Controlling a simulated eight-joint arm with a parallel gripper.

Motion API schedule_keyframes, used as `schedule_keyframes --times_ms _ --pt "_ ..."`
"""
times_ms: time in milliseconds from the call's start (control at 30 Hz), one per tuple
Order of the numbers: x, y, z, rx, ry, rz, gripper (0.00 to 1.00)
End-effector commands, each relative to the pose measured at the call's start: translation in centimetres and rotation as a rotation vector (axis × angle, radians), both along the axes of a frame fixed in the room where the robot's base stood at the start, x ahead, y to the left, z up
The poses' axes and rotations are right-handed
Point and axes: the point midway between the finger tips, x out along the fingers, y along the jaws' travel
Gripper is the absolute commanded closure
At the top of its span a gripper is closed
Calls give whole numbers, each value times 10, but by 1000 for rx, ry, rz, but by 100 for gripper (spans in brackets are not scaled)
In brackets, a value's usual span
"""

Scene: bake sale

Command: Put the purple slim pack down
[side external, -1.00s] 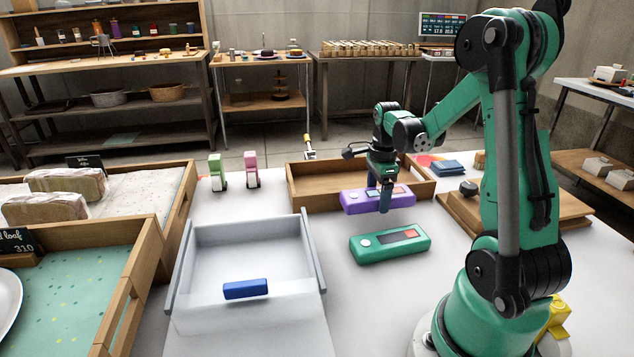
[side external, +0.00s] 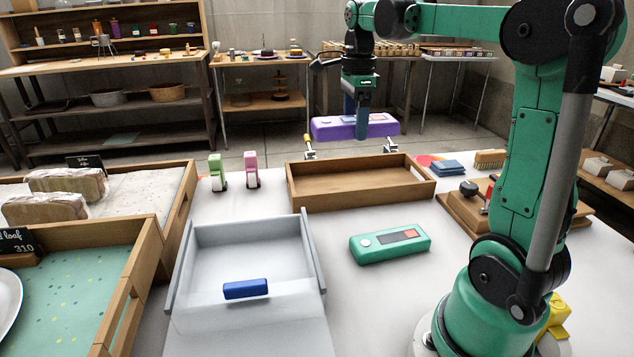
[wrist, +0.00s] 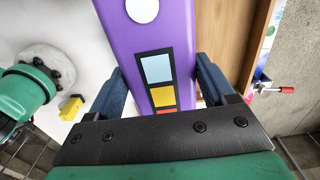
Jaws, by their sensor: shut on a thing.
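The purple slim pack (side external: 332,129) is long and flat, with a pale round spot and a dark panel of coloured squares. My gripper (side external: 363,132) is shut on it and holds it in the air, above and behind the empty wooden tray (side external: 378,199). In the wrist view the purple pack (wrist: 178,65) runs between the two blue fingers of my gripper (wrist: 166,95). The tray's wood edge (wrist: 258,45) shows to the right there. A similar green pack (side external: 385,249) lies flat on the white table in front of the tray.
A grey open drawer-like bin (side external: 250,240) with a blue handle (side external: 246,289) stands left of the green pack. Small green (side external: 217,172) and pink (side external: 251,170) items stand left of the tray. A wooden board (side external: 462,212) lies right. White table (side external: 345,310) is clear in front.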

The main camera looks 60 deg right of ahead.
Motion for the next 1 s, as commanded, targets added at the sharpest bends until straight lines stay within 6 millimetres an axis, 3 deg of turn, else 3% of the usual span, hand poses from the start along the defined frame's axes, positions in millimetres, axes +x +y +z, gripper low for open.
schedule_keyframes --times_ms 100,200,400,500,667,1000 --pt "36 50 4 0 0 14 90" --pt "58 94 6 -1 -1 10 90" --pt "79 170 10 0 -1 -2 90" --pt "81 193 11 0 -1 -9 90" --pt "83 207 4 0 -1 -15 90" --pt "82 207 -74 0 -1 -17 90"
